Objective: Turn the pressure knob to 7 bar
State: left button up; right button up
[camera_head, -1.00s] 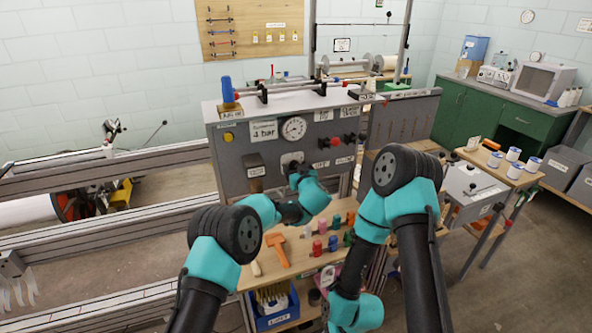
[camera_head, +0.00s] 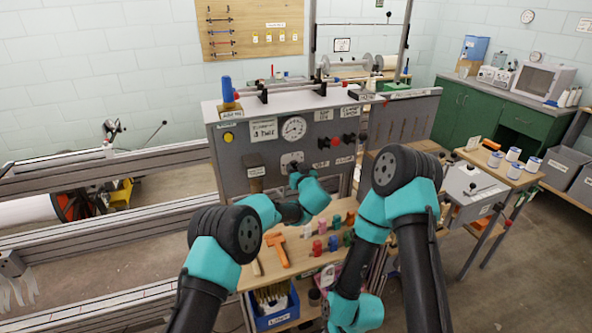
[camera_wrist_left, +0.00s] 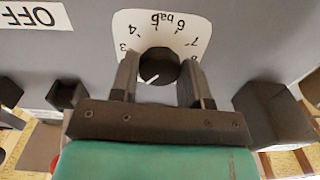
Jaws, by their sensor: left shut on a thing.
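The dark round pressure knob (camera_wrist_left: 158,66) sits on a white dial plate with numbers from 3 to 8 in the left wrist view. Its white pointer line slants to the lower left of that picture. My left gripper (camera_wrist_left: 158,78) has one finger on each side of the knob and is shut on it. In the head view the left gripper (camera_head: 296,178) is at the front of the grey panel (camera_head: 230,180), just below the dial plate (camera_head: 291,160), and largely hides the knob. The fingers of my right gripper do not show.
A round gauge (camera_head: 294,128) and a white sign (camera_head: 263,129) are above the knob.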

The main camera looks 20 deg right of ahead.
pick_arm(q)
jog(key=m, duration=0.5)
jog(key=shift+m, duration=0.3)
jog(key=m, duration=0.4)
jog(key=shift+a+r+m, duration=0.1)
jog(key=shift+m, duration=0.2)
jog(key=m, duration=0.9)
jog(key=shift+r+m, duration=0.1)
jog(key=shift+m, duration=0.3)
jog(key=m, duration=1.4)
jog(key=shift+m, duration=0.3)
jog(key=m, duration=0.4)
jog(key=shift+m, duration=0.4)
